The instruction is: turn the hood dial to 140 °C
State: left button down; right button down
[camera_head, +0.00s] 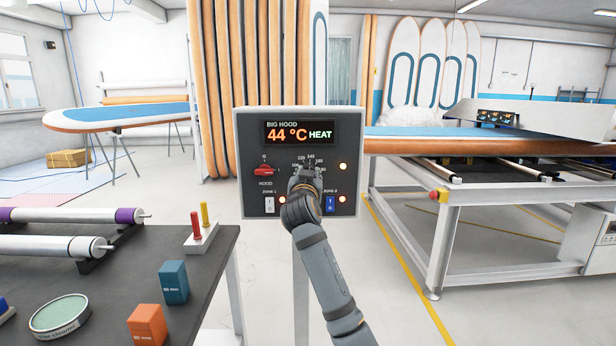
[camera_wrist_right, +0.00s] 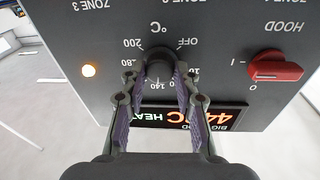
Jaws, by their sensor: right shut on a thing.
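The dark hood dial (camera_wrist_right: 160,70) sits on the grey control box (camera_head: 246,150) below its display (camera_head: 299,132), which reads 44 °C HEAT in orange and green. In the wrist view the box appears upside down, with scale numbers around the dial and 140 showing between the fingers. My right gripper (camera_wrist_right: 160,76) is shut on the dial, one finger on each side. I cannot clearly tell which number the dial points at. In the head view my right gripper (camera_head: 304,176) covers the dial. My left gripper is not in view.
A red hood switch (camera_head: 264,170) is left of the dial, with a white zone switch (camera_head: 269,205) and a blue one (camera_head: 330,204) lower down. A dark table (camera_head: 110,275) with rollers and boxes stands at left. A metal-framed bench (camera_head: 500,270) stands at right.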

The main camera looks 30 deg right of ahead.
jog(key=shift+f, duration=0.2)
jog(key=c, duration=1)
grip_release()
jog(key=shift+r, duration=0.1)
jog(key=v, duration=1.2)
